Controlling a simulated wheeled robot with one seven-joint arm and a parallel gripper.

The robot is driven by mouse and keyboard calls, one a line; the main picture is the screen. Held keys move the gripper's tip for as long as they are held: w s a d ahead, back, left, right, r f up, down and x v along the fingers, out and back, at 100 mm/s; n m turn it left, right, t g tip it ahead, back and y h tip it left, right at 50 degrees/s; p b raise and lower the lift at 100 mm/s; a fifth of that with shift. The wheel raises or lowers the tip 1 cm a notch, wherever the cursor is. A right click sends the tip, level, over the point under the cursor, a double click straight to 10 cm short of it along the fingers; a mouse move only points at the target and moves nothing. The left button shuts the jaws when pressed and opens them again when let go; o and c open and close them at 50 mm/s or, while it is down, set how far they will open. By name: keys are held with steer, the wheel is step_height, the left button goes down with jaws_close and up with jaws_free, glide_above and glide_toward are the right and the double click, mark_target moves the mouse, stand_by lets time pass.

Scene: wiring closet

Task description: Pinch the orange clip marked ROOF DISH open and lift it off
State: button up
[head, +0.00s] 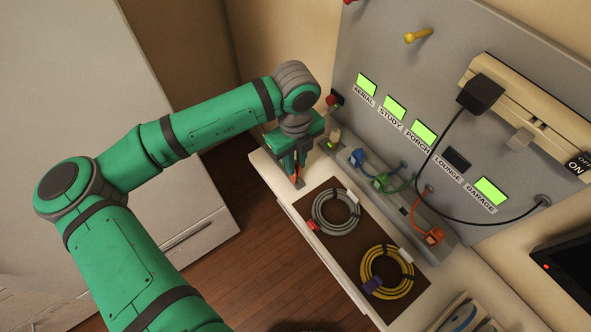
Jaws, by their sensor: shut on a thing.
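My gripper (295,176) points down at the far left end of the pale bench, just beyond the dark mat. Its dark fingers are shut on a small orange piece (295,179), which I take for the orange clip. Only a sliver of it shows between the fingers. No ROOF DISH marking is readable. I cannot tell whether the piece touches the bench or is around anything.
On the brown mat (352,232) lie a grey cable coil (318,213) with a red clip (312,226) and a yellow coil (367,268) with a purple clip (372,285). Blue (357,157), green (382,182) and orange (434,236) plugs line the panel's foot.

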steer(key=shift+r, duration=0.75)
step_height(320, 180, up, 4)
steer(key=shift+f, duration=0.2)
stand_by(0.7)
